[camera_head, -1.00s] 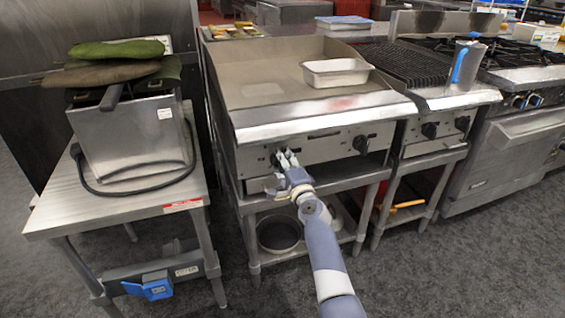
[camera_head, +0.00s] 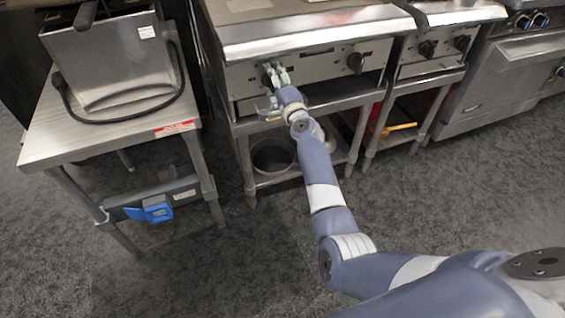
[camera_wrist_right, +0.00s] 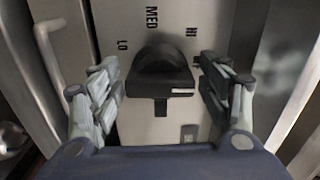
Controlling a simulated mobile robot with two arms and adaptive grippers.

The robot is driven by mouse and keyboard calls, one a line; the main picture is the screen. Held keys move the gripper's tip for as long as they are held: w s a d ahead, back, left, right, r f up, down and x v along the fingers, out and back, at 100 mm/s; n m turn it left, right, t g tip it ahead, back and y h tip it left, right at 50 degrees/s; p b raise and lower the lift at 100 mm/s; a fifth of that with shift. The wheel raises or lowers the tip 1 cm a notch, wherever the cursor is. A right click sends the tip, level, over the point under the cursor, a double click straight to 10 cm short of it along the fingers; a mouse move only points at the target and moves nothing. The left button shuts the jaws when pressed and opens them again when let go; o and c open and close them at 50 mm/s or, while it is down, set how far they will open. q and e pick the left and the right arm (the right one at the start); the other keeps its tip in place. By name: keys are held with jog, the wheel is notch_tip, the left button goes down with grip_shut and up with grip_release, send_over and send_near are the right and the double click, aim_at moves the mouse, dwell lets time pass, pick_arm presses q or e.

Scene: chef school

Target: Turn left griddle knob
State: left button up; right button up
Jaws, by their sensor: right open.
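The left griddle knob (camera_wrist_right: 160,75) is black and sits on the steel front panel, with LO, MED and HI marks around it in the right wrist view. My right gripper (camera_wrist_right: 160,108) is open, with one finger on each side of the knob and a visible gap to it on both sides. In the head view, my right gripper (camera_head: 275,76) is at the left end of the griddle's front panel (camera_head: 314,70) and mostly covers the left knob. The right griddle knob (camera_head: 356,62) is in clear view. My left gripper is not in view.
A steel table (camera_head: 60,138) with a fryer-like steel box (camera_head: 110,60) and cable stands left of the griddle. A shelf under the griddle holds a dark pot (camera_head: 272,156). A charbroiler with black knobs (camera_head: 428,48) stands to the right. The carpet in front is open.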

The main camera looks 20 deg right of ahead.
jog(key=n+b, duration=0.1)
jog(key=n, duration=0.5)
jog(key=n+b, duration=0.1)
jog(key=n, duration=0.2)
jog(key=shift+n, duration=0.3)
jog(key=n+b, duration=0.1)
jog(key=n, duration=0.1)
jog(key=shift+a+n+b, duration=0.15)
jog(key=shift+n+b, duration=0.25)
jog(key=n+b, duration=0.4)
jog(key=n, duration=0.2)
jog(key=shift+a+n+b, duration=0.1)
jog(key=shift+n+b, duration=0.2)
jog(key=shift+b, duration=0.1)
jog(key=s+p, duration=0.3)
jog(key=s, duration=0.8)
jog(key=s+a+f+g+p, duration=0.1)
jog(key=s+f+g+p, duration=0.1)
jog(key=f, duration=0.5)
jog(key=s+a+f+g+p, duration=0.1)
jog(key=s+f+g+p, duration=0.2)
jog(key=s+f+p, duration=0.2)
jog(key=s+a+f+g+p, duration=0.2)
jog(key=s+f+p, duration=0.2)
jog(key=f+p, duration=0.3)
notch_tip(320, 180, down, 4)
jog(key=shift+f+y, duration=0.15)
jog(key=shift+y, duration=0.15)
jog(key=shift+s, duration=0.1)
